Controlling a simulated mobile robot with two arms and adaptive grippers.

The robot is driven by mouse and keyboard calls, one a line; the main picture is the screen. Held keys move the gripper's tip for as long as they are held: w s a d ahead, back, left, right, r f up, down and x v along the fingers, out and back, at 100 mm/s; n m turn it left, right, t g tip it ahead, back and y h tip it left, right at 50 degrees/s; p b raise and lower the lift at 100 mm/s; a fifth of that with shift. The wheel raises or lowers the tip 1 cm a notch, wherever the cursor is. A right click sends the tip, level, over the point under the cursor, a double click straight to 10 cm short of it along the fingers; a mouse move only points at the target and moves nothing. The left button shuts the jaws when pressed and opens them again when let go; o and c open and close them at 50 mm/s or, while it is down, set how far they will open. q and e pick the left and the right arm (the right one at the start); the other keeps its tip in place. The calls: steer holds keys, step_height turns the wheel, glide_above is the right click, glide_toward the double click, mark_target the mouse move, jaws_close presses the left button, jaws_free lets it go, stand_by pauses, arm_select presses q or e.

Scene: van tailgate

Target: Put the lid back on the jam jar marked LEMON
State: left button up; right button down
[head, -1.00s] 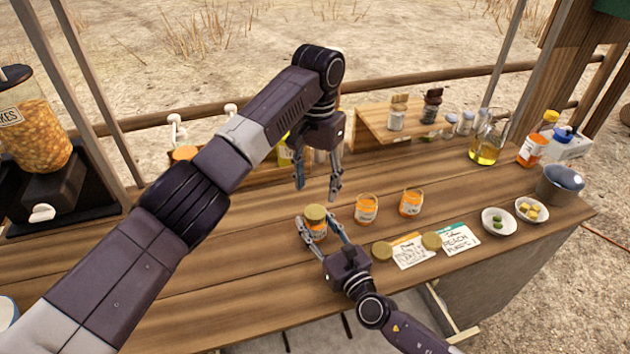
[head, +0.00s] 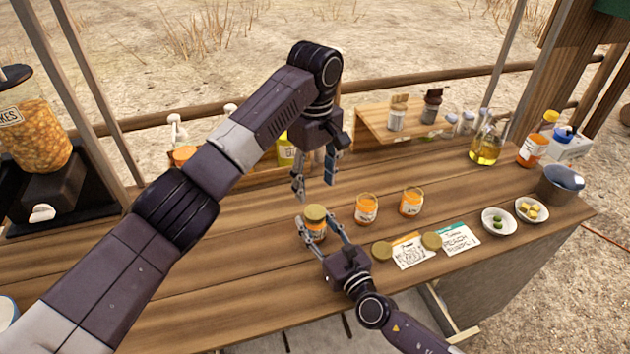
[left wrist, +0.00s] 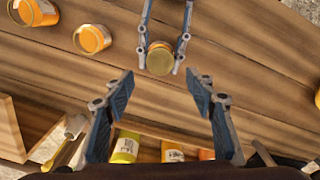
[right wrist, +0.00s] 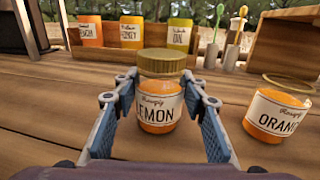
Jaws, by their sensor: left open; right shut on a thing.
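The LEMON jar (right wrist: 160,106) stands upright on the table with orange jam inside. A gold lid (right wrist: 165,62) sits level on its mouth; whether it is screwed tight cannot be told. My right gripper (head: 322,227) is shut on the jar's sides, a finger on each side below the lid. The lid also shows from above in the left wrist view (left wrist: 159,59). My left gripper (head: 314,187) is open and empty, above and just behind the jar, clear of the lid. In the left wrist view its fingers (left wrist: 163,88) are wide apart.
The ORANGE jar (right wrist: 277,112) and another lidless jar (head: 411,202) stand to the right. Two loose gold lids (head: 382,251) (head: 431,241) lie beside the recipe cards (head: 410,252). Bowls (head: 498,221) are farther right. A wooden rack with jars (right wrist: 150,45) stands behind. Table left of the LEMON jar is clear.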

mark_target(315, 212)
arm_select(q)
steer(key=shift+f, duration=4)
